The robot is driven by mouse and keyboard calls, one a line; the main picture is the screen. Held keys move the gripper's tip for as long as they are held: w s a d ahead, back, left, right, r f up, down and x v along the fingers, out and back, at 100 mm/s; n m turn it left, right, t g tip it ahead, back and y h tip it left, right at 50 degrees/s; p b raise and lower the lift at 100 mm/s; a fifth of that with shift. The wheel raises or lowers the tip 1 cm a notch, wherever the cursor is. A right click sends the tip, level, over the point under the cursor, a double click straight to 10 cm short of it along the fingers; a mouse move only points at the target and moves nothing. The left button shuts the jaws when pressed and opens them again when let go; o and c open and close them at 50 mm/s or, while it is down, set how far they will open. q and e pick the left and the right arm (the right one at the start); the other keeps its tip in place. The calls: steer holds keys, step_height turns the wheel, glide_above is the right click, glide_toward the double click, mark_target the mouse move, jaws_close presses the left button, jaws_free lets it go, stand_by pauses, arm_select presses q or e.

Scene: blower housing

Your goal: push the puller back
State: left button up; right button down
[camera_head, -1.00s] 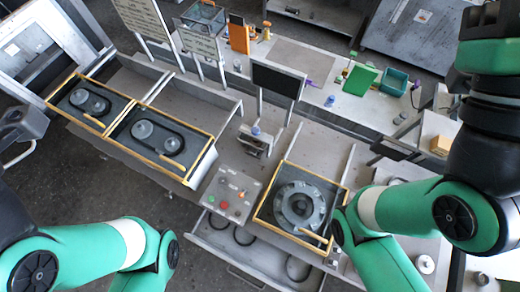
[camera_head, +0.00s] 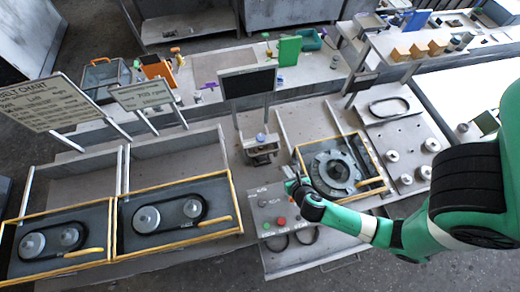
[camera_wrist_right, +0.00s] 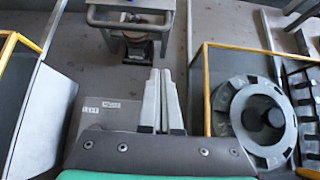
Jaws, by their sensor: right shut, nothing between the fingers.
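A small metal device with a blue-grey knob (camera_head: 262,146), which may be the puller, stands on the bench between the belt trays and the blower housing. Its upright frame also shows at the top of the right wrist view (camera_wrist_right: 130,18). The round grey blower housing (camera_head: 337,170) lies in a yellow-edged tray, and part of it shows at the right of the wrist view (camera_wrist_right: 262,120). My right gripper (camera_head: 291,178) is shut and empty above the control panel, between that device and the housing. In the wrist view its fingers (camera_wrist_right: 160,98) lie together, pointing toward the device, apart from it. My left gripper is out of view.
The control panel (camera_head: 272,214) with coloured buttons is under my right wrist. Two belt-and-pulley trays (camera_head: 178,211) fill the left bench. A dark screen (camera_head: 247,84) stands behind the device. Loose round parts (camera_head: 408,180) stand on the right plate.

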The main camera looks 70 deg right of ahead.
steer(key=d+r+b+x, duration=0.1)
steer(key=b+x, duration=0.2)
steer(key=x, duration=1)
steer(key=shift+d+r, duration=0.35)
steer(key=shift+d, duration=0.05)
steer(key=shift+w, duration=0.1)
